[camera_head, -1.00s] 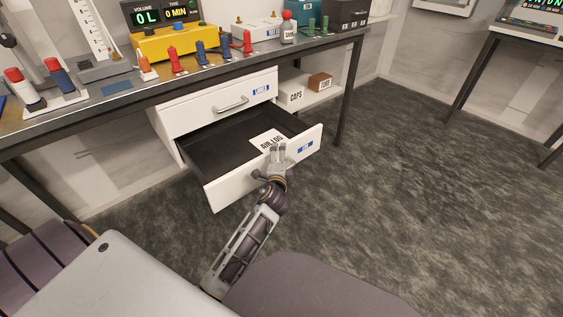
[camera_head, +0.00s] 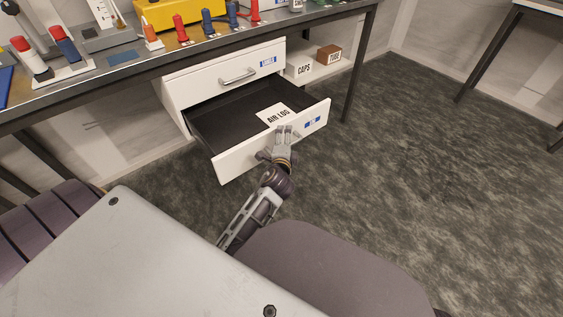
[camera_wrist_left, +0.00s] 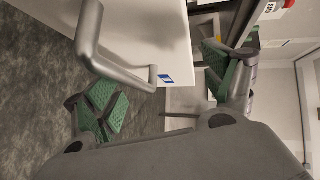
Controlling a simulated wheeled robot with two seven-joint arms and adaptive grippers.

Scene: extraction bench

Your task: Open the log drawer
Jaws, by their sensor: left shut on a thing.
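The log drawer (camera_head: 235,160) is the lower white drawer under the bench, pulled well out with its dark inside showing. A sheet marked AIR LOG (camera_head: 276,115) lies in it, and its front has a blue label (camera_head: 313,122). My left gripper (camera_head: 284,130) is at the middle of the drawer front and hides the handle from the head. In the left wrist view, the bar handle (camera_wrist_left: 112,63) shows on the white front. My right gripper is out of view.
The upper drawer (camera_head: 212,82) is shut, with a bar handle and blue label. The bench top (camera_head: 122,57) holds colored plugs and a yellow device. CAPS (camera_head: 304,69) and TUBE (camera_head: 329,53) boxes stand on a shelf. The carpet (camera_head: 430,170) at right is clear.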

